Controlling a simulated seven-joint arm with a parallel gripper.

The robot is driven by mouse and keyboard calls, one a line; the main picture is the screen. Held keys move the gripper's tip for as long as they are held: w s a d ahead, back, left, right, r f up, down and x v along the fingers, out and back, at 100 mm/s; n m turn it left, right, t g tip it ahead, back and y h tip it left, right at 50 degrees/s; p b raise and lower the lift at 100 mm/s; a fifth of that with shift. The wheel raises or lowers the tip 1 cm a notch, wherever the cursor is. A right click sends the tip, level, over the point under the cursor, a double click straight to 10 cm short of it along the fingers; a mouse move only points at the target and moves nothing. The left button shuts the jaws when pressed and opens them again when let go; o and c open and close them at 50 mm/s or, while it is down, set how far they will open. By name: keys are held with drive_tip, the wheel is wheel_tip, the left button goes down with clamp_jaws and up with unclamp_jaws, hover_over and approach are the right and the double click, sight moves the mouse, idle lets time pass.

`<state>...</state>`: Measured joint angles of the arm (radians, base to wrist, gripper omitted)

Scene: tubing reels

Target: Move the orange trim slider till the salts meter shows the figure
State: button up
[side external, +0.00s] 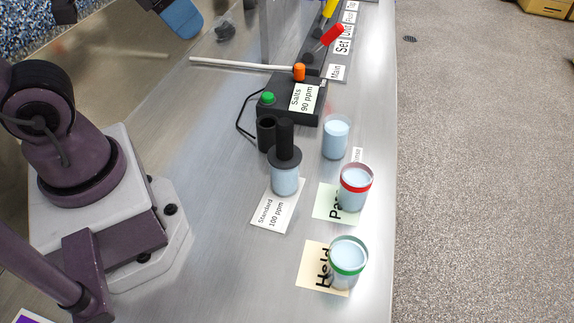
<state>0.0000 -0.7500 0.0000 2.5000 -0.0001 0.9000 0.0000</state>
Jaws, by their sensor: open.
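The salts meter (290,100) is a black box whose label reads "Salts 90 ppm". The orange trim slider (299,72) stands up at the meter's back edge. A green button (267,98) sits on the meter's left part. In front, a black probe (284,140) with a wide collar rests on a cup of pale blue liquid (285,182), on a card (268,215) reading "Standard 100 ppm". I do not see my gripper's fingers; nothing touches the slider.
A black holder (266,133) stands beside the probe. Cups stand along the right edge: a plain one (336,140), a red-banded one (356,190) and a green-banded one (347,268). Behind the meter are a white rod (235,64), a red handle (331,36) and a yellow handle (329,8).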

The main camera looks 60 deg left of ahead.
idle(0.8)
drive_tip(key=shift+c, duration=0.5)
drive_tip(key=n+g+y, duration=0.5)
drive_tip(key=n+g, duration=0.1)
drive_tip(key=n, duration=1.2)
approach(300, 65)
drive_tip(key=shift+h, duration=0.3)
drive_tip(key=x, duration=1)
drive_tip(key=shift+a+f, duration=0.2)
drive_tip(key=shift+a, duration=0.1)
